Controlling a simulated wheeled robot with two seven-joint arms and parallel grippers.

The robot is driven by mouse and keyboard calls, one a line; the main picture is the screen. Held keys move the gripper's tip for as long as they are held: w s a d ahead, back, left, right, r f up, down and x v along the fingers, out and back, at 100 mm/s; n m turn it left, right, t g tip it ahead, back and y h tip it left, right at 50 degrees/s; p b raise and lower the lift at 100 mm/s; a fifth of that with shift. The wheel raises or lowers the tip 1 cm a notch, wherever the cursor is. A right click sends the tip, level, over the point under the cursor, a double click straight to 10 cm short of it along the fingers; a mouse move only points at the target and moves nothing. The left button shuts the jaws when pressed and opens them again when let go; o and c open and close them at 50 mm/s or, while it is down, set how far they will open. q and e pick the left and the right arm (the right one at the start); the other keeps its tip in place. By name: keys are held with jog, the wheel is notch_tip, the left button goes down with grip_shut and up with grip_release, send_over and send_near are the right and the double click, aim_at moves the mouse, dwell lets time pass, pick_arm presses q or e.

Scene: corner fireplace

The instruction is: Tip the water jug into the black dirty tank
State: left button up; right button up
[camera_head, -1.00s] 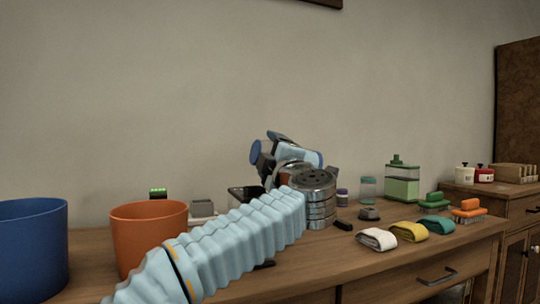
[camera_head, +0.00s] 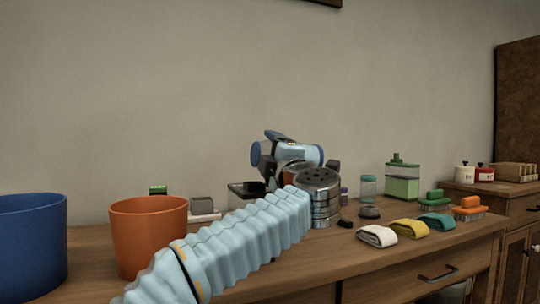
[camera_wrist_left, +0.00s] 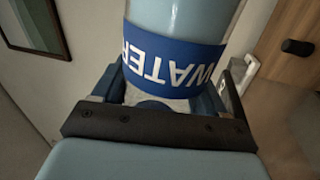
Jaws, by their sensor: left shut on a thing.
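My left gripper (camera_head: 287,155) is shut on the water jug (camera_wrist_left: 180,45), a pale blue cylinder with a blue WATER label, upside down in the wrist view. My fingers (camera_wrist_left: 165,90) lie on either side of it. The black dirty tank (camera_head: 243,192) appears to be the dark box on the table just left of my gripper, partly hidden by my arm. My right gripper is not in view.
A blue bin (camera_head: 32,250) and an orange bin (camera_head: 148,235) stand at the left. A small grey box (camera_head: 202,204) sits behind my arm. Folded cloths (camera_head: 408,228), brushes (camera_head: 468,208) and a green dispenser (camera_head: 402,185) are at the right. The wall is close behind.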

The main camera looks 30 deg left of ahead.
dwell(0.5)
pick_arm(q)
jog(key=shift+f+n+b, duration=0.2)
jog(key=shift+n+b, duration=0.1)
jog(key=shift+n, duration=0.2)
jog(key=shift+r+n+g, duration=0.1)
jog(key=shift+n+g, duration=0.2)
jog(key=shift+n, duration=0.3)
jog(key=shift+y, duration=0.4)
jog(key=shift+r+n, duration=0.15)
jog(key=shift+n, duration=0.35)
jog(key=shift+n, duration=0.3)
jog(key=shift+r, duration=0.1)
